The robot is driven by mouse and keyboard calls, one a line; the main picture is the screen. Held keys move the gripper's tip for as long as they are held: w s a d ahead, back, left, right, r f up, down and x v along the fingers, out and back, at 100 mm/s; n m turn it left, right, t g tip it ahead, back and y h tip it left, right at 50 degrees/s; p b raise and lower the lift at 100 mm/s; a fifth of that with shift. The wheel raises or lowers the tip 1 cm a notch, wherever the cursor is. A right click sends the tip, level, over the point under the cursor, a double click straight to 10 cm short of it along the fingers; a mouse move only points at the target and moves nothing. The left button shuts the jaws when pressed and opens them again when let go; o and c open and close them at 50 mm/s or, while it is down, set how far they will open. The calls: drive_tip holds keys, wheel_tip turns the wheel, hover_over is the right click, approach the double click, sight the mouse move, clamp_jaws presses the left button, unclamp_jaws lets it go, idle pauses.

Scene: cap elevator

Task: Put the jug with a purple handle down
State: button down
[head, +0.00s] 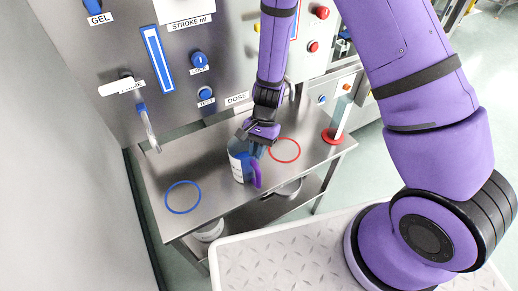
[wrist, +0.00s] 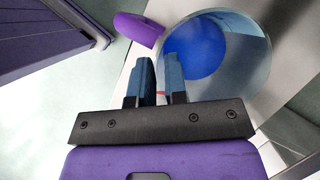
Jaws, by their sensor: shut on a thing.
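The jug (head: 237,163) is clear-walled with blue contents and a purple handle (head: 257,174). My gripper (head: 258,135) comes down over its top from behind. In the wrist view, the jug's round opening (wrist: 250,70) shows blue inside and the purple handle (wrist: 138,28) stands out at the upper left. My gripper's blue fingers (wrist: 160,78) are close together at the jug's near rim, shut on its wall. The jug looks upright over the steel bench, between the blue ring and the red ring. I cannot tell whether its base touches the bench.
The steel bench (head: 164,166) has a blue ring (head: 183,210) at left and a red ring (head: 299,150) at right. A clear cylinder on a red base (head: 332,136) stands at the right end. A slanted spout tube (head: 148,130) hangs at left. The bench around the blue ring is clear.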

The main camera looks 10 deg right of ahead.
drive_tip(key=c, duration=1.1)
unclamp_jaws()
drive_tip(key=shift+c, duration=0.2)
drive_tip(key=v, duration=1.3)
drive_tip(key=s+d+r+n+t, duration=0.2)
drive_tip(key=s+d+r, duration=0.15)
drive_tip(key=r, duration=0.55)
drive_tip(key=s+d+r+n+t, duration=0.2)
drive_tip(key=d+r, duration=0.2)
drive_tip(key=r, duration=0.6)
drive_tip(key=s+d+r+n+t+h, duration=0.1)
drive_tip(key=s+d+r+t, duration=0.1)
drive_tip(key=s+d+r, duration=0.2)
drive_tip(key=s+d+r+n+t+h, duration=0.2)
drive_tip(key=s+r, duration=0.5)
drive_tip(key=s, duration=0.4)
drive_tip(key=shift+s+d+r+n+t, duration=0.35)
drive_tip(key=shift+d+t, duration=0.25)
drive_tip(key=shift+d, duration=0.45)
